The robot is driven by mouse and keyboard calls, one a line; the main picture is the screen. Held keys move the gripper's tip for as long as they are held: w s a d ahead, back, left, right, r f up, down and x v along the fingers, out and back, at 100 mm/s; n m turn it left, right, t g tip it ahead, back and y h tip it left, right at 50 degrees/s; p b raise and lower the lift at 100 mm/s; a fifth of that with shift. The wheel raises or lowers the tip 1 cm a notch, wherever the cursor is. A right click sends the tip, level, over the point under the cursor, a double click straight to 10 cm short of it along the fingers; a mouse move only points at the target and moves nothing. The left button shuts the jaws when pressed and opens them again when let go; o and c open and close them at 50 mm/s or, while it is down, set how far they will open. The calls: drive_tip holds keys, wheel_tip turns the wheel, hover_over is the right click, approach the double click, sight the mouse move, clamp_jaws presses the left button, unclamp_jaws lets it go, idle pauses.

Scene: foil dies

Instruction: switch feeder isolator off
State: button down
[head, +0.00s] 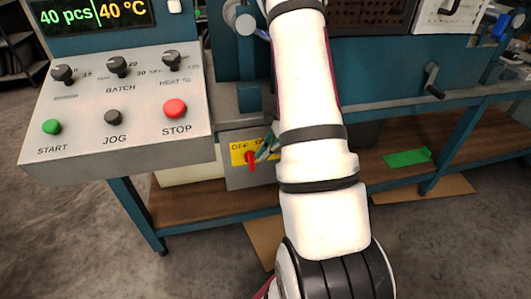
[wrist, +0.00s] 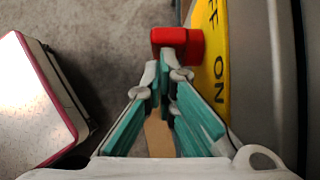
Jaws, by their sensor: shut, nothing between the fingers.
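The feeder isolator is a red handle (head: 251,160) on a yellow plate (head: 238,147) marked OFF on the left, fixed to a grey box under the bench. In the head view the handle looks roughly upright; the right end of the plate is hidden by my arm and gripper. My gripper (head: 266,147) is just right of the handle. In the wrist view my gripper (wrist: 166,72) has its teal fingers shut and empty, tips right at the red handle (wrist: 186,42). I cannot tell whether they touch it. The yellow plate (wrist: 213,60) shows the letters ON beside them.
A sloped control panel (head: 130,140) with knobs and START, JOG and STOP buttons overhangs at the upper left. A blue bench frame (head: 137,210) and wooden lower shelf (head: 370,185) surround the box. A green sheet (head: 407,157) lies on the shelf. A crank (head: 433,80) protrudes at right.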

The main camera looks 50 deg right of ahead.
sight(249, 156)
drive_tip(key=shift+w+a+r+g+h+p, duration=0.15)
drive_tip(key=shift+r+g+h+p, duration=0.2)
drive_tip(key=shift+p, duration=0.25)
drive_tip(key=shift+w+a+r+g+h+p, duration=0.25)
drive_tip(key=shift+a+g+h+p, duration=0.35)
drive_tip(key=shift+p, duration=0.55)
drive_tip(key=shift+w+a+r+g+h+p, duration=0.2)
drive_tip(key=shift+w+a+g+h+p, duration=0.1)
drive_tip(key=shift+h+p, duration=0.75)
drive_tip(key=shift+w+a+r+g+h+p, duration=0.3)
drive_tip(key=shift+g+h+p, duration=0.2)
drive_tip(key=shift+p, duration=0.8)
drive_tip(key=shift+w+a+f, duration=0.15)
drive_tip(key=shift+w+a, duration=0.25)
drive_tip(key=shift+a, duration=0.25)
drive_tip(key=shift+p, duration=0.3)
